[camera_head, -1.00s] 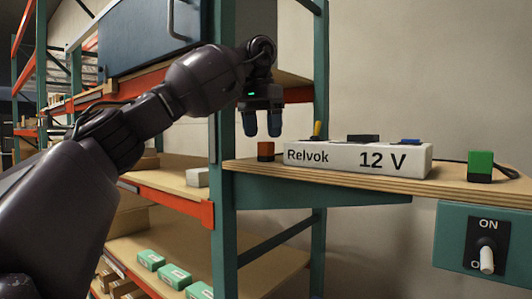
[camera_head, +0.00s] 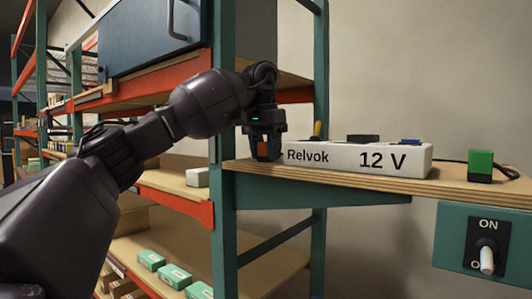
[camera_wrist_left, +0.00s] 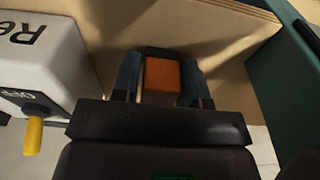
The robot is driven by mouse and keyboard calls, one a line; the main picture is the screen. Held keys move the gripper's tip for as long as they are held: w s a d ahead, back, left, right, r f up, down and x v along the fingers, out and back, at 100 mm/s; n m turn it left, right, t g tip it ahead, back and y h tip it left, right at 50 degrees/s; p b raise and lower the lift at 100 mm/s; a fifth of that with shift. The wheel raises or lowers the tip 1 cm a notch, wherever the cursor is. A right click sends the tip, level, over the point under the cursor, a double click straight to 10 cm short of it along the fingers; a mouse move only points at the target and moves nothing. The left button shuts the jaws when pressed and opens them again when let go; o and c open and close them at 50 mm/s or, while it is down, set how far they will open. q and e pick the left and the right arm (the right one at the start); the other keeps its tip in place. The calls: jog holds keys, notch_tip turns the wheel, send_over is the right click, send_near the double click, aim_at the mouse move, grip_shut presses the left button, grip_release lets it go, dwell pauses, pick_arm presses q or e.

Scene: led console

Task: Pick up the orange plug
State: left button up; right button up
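The orange plug (camera_head: 263,147) stands on the wooden shelf board (camera_head: 445,186), just left of the white Relvok 12 V box (camera_head: 350,160). My left gripper (camera_head: 265,156) points down over the plug, with one finger on each side of it. In the left wrist view the orange top of the plug (camera_wrist_left: 162,75) lies between the two blue-grey fingers (camera_wrist_left: 160,85). The fingers look open around it; whether one touches it is hard to tell. The plug's lower part is mostly hidden by the fingers. My right gripper is not in view.
The white box stands close beside the gripper; a yellow lever (camera_wrist_left: 33,135) sticks out from it. A green block (camera_head: 481,165) with a black cable is at the right. A switch panel (camera_head: 480,240) hangs below the board. A green shelf post (camera_head: 224,130) stands left.

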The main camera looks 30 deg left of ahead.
pick_arm(q)
jog(key=c, duration=0.5)
jog(key=shift+c, duration=0.2)
jog(key=shift+r, duration=5.35)
jog(key=shift+d, duration=0.15)
jog(key=shift+w+d+f, duration=0.15)
jog(key=shift+w+d, duration=0.6)
jog(key=shift+d, duration=2.7)
jog(key=shift+w+d+f, duration=0.15)
jog(key=shift+w+d, duration=0.55)
jog(key=shift+d, duration=2.75)
jog(key=shift+w+d+f, duration=0.15)
jog(key=shift+w+d, duration=0.6)
jog(key=shift+d, duration=2.7)
jog(key=shift+f, duration=0.5)
